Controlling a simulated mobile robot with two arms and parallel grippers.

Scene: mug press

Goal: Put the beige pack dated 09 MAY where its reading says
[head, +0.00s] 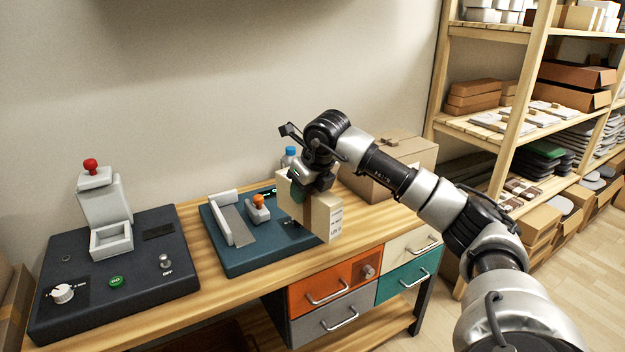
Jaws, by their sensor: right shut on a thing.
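My right gripper (306,180) is shut on a beige pack (318,215), gripping it from above. The pack has a white label with small print on its right side, too small to read. It is at the right end of a dark blue device (238,262) on the bench; I cannot tell whether it touches the device. The device has a grey plate with a light raised wall and an orange-knobbed part (258,202). A small lit display shows behind, partly hidden by the pack, its reading not legible. My left gripper is not in view.
Under the bench are orange (325,288), grey (335,322), cream (408,250) and teal (405,281) drawers, all looking shut. A dark press (140,285) with a red knob stands left. A cardboard box (400,160) and blue-capped bottle (290,156) stand behind. Shelves are at right.

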